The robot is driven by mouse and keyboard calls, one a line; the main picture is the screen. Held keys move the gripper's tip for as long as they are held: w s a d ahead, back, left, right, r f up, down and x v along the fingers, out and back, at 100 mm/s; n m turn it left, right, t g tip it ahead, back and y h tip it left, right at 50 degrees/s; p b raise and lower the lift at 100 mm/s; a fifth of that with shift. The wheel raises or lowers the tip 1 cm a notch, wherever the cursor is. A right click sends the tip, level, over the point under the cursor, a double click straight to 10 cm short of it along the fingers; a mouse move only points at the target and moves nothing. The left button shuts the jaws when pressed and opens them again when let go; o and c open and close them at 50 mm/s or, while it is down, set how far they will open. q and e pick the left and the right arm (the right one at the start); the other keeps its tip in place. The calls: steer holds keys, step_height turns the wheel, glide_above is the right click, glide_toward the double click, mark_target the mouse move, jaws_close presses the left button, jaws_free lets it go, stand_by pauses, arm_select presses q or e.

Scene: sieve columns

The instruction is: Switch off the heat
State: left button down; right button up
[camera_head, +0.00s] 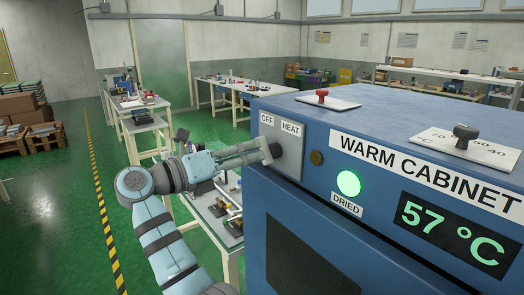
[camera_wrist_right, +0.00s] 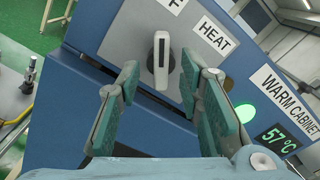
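The blue warm cabinet (camera_head: 390,125) fills the right of the head view. Its grey switch plate (camera_head: 290,160) carries the labels OFF, at left, and HEAT, at right. My right gripper (camera_head: 264,153) is at the plate in the head view and partly covers the switch. My left gripper is not in view.
A green lamp (camera_head: 348,183) glows above the label DRIED. The display (camera_head: 449,236) reads 57 °C. A red knob (camera_head: 322,93) and a dark dial knob (camera_head: 466,133) are on the cabinet top. A table (camera_head: 230,245) with small items stands left of the cabinet.

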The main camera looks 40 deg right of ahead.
steer(key=a, duration=0.7)
steer(key=shift+w+d, duration=0.1)
steer(key=shift+d, duration=0.05)
steer(key=shift+w, duration=0.1)
